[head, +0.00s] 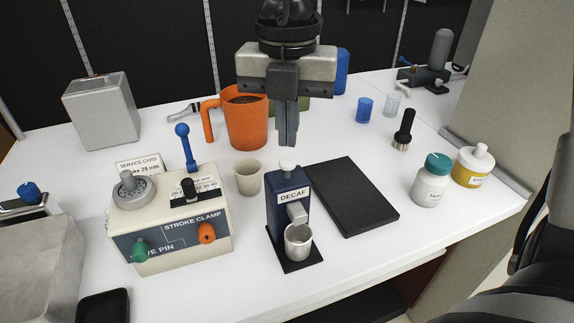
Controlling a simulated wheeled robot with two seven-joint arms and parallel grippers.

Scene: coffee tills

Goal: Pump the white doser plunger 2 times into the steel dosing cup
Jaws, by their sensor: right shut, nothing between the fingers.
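The blue doser (276,200), labelled DECAF, stands upright on a black base near the front middle of the white table. Its white plunger (288,164) sticks up from the top. The steel dosing cup (298,241) stands under the doser's spout, on the base; I cannot see what is inside it. My right gripper (288,141) points down with its fingers shut and nothing between them. The fingertips are just above the plunger in the picture, with a small gap showing. My left gripper is not in view.
A cream machine labelled STROKE CLAMP (165,225) is to the left. A cream cup (248,177) and an orange jug (246,125) stand behind the doser. A black mat (352,197) lies to its right. White and yellow bottles (430,182) stand further right. The front right tabletop is clear.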

